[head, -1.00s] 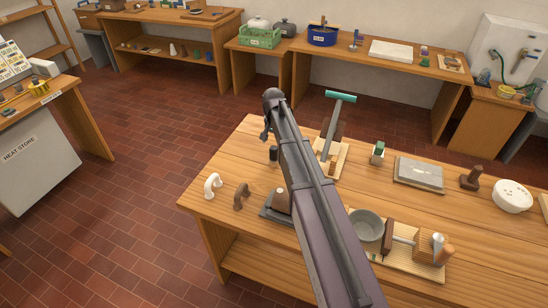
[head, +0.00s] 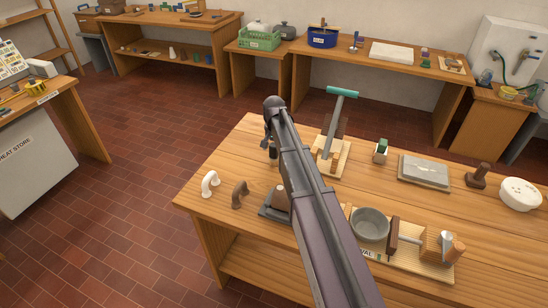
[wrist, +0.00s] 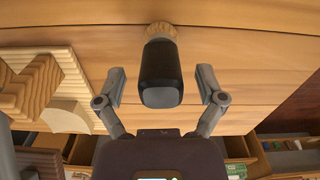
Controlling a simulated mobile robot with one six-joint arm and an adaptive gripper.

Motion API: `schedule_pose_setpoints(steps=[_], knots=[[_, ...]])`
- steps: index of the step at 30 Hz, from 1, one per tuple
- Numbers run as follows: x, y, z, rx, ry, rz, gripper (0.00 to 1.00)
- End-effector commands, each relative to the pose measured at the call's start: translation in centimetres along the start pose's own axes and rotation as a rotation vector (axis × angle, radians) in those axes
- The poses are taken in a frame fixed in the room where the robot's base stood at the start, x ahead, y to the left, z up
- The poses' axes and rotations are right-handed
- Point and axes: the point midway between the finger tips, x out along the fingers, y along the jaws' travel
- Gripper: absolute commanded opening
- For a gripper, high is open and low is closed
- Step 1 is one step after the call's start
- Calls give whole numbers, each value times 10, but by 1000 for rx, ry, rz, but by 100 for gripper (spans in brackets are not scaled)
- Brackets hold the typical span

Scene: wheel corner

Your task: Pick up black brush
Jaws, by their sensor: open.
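The black brush stands as a dark cylinder (wrist: 161,75) with a tan, round end against the wooden table in the wrist view. It also shows, small and partly hidden, in the head view (head: 273,153). My gripper (wrist: 160,88) is open, with one finger on each side of the brush and a visible gap to each. In the head view my gripper (head: 268,138) is low over the far left part of the table, right at the brush, and my arm covers part of the area.
A board with a teal-handled tool (head: 342,92) stands to the right. A grey bowl (head: 370,224) is nearer.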

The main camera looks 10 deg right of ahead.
Motion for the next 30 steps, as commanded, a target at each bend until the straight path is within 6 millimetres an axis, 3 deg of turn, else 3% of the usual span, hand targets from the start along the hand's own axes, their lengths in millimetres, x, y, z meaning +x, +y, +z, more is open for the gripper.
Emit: schedule_pose_setpoints(steps=[17, 26, 30], knots=[[0, -1, 1, -1, 0, 0, 89], [0, -1, 1, -1, 0, 0, 0], [0, -1, 0, -1, 0, 0, 0]])
